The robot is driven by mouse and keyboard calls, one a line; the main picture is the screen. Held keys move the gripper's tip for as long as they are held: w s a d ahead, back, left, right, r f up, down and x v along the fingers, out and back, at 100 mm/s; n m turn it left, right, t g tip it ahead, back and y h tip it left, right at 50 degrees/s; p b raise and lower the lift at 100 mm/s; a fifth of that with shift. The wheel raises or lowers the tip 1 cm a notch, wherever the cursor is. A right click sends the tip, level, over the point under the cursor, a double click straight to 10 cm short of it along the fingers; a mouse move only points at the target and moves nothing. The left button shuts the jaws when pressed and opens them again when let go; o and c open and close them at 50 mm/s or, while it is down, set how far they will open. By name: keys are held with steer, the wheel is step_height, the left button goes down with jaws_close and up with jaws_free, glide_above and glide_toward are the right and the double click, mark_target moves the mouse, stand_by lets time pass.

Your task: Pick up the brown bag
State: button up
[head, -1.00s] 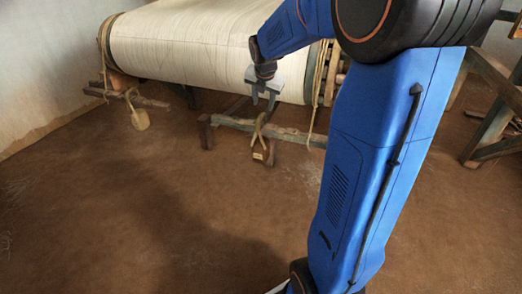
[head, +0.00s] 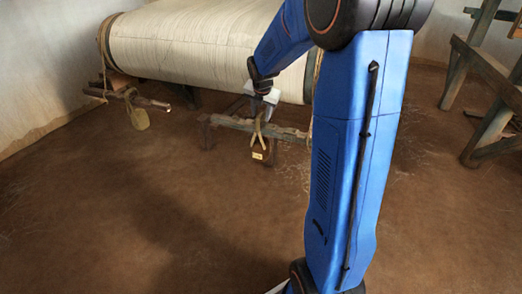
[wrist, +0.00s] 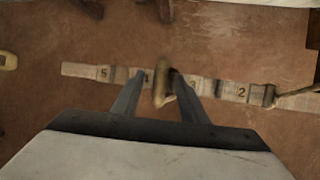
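The brown bag (head: 261,150), small and with a pale yellow label, hangs by a tan strap (head: 258,128) from a low wooden beam (head: 228,123) in front of the loom. My gripper (head: 263,111) is just above the strap, pointing down. In the wrist view my gripper (wrist: 157,78) is open, with its two fingers apart on either side of a tan-brown looped piece (wrist: 161,88), which looks like the strap. I cannot tell whether either finger touches it. The bag's body is not clearly visible there.
A second, yellowish bag (head: 139,119) hangs from another beam at left. The large cream cloth roll (head: 200,40) lies behind my gripper. The beam carries a pale numbered strip (wrist: 230,90). A wooden frame (head: 485,95) stands at right. The front floor (head: 150,220) is clear.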

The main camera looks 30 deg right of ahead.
steer(key=shift+c, duration=0.4)
jaws_close()
steer(key=shift+w+r, duration=0.1)
stand_by(0.8)
